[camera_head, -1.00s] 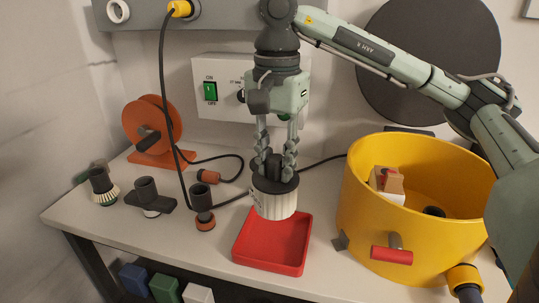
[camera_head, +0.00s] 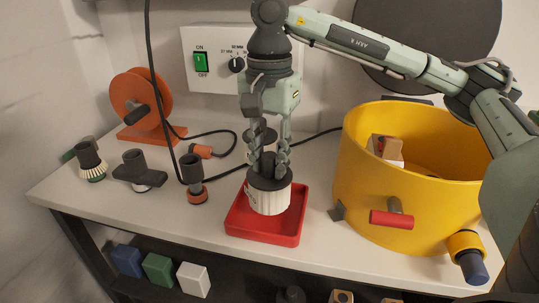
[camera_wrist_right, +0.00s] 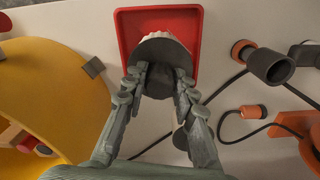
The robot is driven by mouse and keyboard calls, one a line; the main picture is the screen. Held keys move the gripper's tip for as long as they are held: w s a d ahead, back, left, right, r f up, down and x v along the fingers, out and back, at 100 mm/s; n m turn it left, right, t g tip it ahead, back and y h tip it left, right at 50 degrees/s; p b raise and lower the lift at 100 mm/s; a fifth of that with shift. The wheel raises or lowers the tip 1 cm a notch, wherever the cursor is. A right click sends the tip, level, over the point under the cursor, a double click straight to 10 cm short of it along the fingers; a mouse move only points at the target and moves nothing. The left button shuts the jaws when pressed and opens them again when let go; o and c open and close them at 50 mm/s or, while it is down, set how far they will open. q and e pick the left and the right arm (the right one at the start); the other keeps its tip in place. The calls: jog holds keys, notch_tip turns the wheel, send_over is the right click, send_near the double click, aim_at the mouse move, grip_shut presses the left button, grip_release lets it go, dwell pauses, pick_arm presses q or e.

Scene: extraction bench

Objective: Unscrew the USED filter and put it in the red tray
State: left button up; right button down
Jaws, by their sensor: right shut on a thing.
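The used filter (camera_head: 270,197) is a white pleated cylinder with a dark cap and knob. My right gripper (camera_head: 268,168) is shut on its knob from above. The filter is upright, inside the outline of the red tray (camera_head: 236,222) on the bench. Whether its base touches the tray floor I cannot tell. In the right wrist view, the fingers (camera_wrist_right: 163,82) close on the dark knob, and the filter's pale pleats (camera_wrist_right: 160,38) show against the red tray (camera_wrist_right: 186,18). My left gripper is not in view.
A yellow drum (camera_head: 375,190) with a red-handled fitting stands right of the tray. Left of it are dark nozzles (camera_head: 192,170), (camera_head: 139,168), a pleated-collar piece (camera_head: 91,160) and an orange cable reel (camera_head: 143,97). A black cable runs behind the tray.

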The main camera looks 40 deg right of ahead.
jog(key=shift+f+b, duration=0.4)
jog(key=shift+f, duration=0.05)
dwell(0.4)
jog(key=c, duration=1.1)
grip_release()
jog(key=shift+c, duration=0.2)
notch_tip(320, 180, up, 12)
